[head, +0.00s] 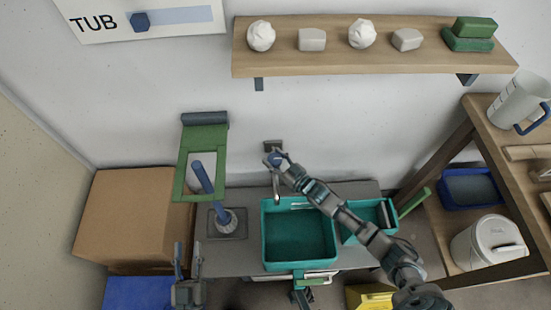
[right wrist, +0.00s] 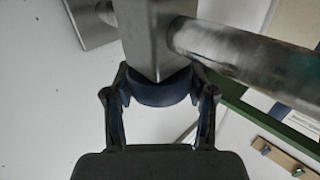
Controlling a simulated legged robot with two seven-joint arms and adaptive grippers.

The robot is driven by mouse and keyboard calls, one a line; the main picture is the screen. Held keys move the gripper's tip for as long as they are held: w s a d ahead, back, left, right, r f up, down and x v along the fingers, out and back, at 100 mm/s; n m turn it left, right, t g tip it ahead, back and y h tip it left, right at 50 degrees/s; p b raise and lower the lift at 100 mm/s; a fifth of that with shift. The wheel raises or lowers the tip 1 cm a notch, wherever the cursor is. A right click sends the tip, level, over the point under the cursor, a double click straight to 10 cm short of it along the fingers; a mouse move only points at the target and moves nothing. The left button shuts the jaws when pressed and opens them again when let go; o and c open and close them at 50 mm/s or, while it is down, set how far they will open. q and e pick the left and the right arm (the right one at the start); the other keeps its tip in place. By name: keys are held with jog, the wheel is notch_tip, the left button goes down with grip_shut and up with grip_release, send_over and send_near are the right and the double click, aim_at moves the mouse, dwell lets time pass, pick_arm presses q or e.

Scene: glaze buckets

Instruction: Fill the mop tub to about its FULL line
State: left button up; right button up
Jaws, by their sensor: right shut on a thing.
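The teal mop tub (head: 298,262) stands on the grey bench below the metal tap (head: 276,188). I cannot make out a FULL line or a water level in it, and no stream clearly shows. My right gripper (head: 277,160) reaches across the tub to the tap at the wall. In the right wrist view its fingers are shut on the blue tap knob (right wrist: 160,90), under the square metal tap body (right wrist: 150,45). My left gripper (head: 188,262) is empty, fingers apart, left of the tub. A TUB sign (head: 140,18) with a blue marker on a pale bar hangs at upper left.
A smaller teal container (head: 352,236) is right of the tub, partly behind my right arm. A blue-handled tool (head: 206,180) stands left of the tub before a green frame (head: 183,170). A cardboard box (head: 130,220) is left; a wooden shelf (head: 350,63) is above.

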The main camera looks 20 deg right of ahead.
jog(key=m+h+p, duration=0.1)
jog(key=m+t+h+p, duration=0.1)
jog(key=p, duration=0.1)
jog(key=shift+a+r+h, duration=0.2)
jog(key=shift+r+h, duration=0.05)
jog(key=shift+h, duration=0.15)
jog(key=m+h, duration=0.1)
jog(key=m+h+p, duration=0.1)
jog(key=h, duration=0.1)
jog(key=m+h+p, duration=0.1)
jog(key=shift+s+d+f+t+h, duration=0.1)
jog(key=shift+d+f+t+h, duration=0.05)
jog(key=shift+f+t+h, duration=0.2)
pick_arm(q)
jog(key=s+a+f+g+y, duration=0.1)
jog(key=s+a+f+g, duration=0.1)
jog(key=s+f+g, duration=0.2)
jog(key=s+a+f+g+y, duration=0.2)
jog(key=s+f+g, duration=0.2)
jog(key=f+g, duration=0.4)
jog(key=shift+a+f+p, duration=0.3)
jog(key=shift+f+p, duration=0.05)
jog(key=shift+f, duration=0.3)
pick_arm(e)
jog(key=shift+h, duration=0.35)
jog(key=shift+f, duration=0.1)
jog(key=o, duration=0.9)
jog(key=shift+o, duration=1.4)
